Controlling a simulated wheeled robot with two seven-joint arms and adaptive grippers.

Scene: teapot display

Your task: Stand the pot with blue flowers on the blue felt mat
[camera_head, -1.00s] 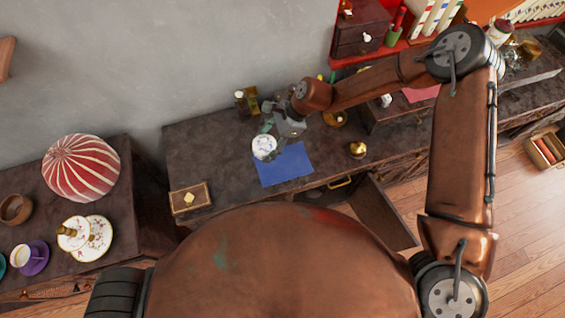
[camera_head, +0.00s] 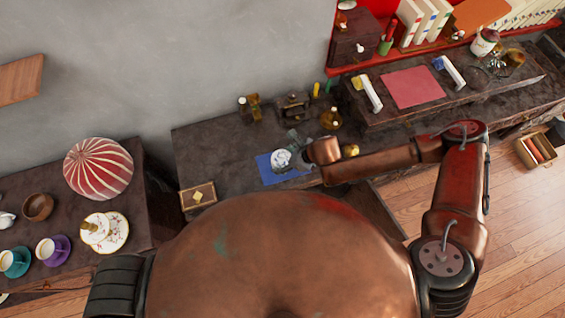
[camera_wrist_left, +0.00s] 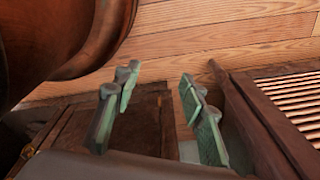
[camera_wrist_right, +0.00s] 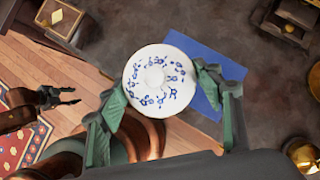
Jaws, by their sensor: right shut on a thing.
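The white pot with blue flowers (camera_head: 281,159) is held in my right gripper (camera_head: 294,151). In the right wrist view the pot (camera_wrist_right: 158,80) shows its round, blue-patterned top between the two green fingers, which are shut on it. The blue felt mat (camera_head: 266,173) lies on the dark desk. In the head view the pot overlaps the mat's back middle; in the right wrist view it covers the left part of the mat (camera_wrist_right: 225,70). I cannot tell whether it touches the mat. My left gripper (camera_wrist_left: 160,82) is open and empty, away from the desk.
A small box (camera_head: 198,196) lies on the desk's left end. Dark bottles (camera_head: 248,108) and a brass pot (camera_head: 331,119) stand behind the mat. A red mat (camera_head: 413,87) lies on the raised shelf at right. A striped dome (camera_head: 98,168) stands on the left table.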

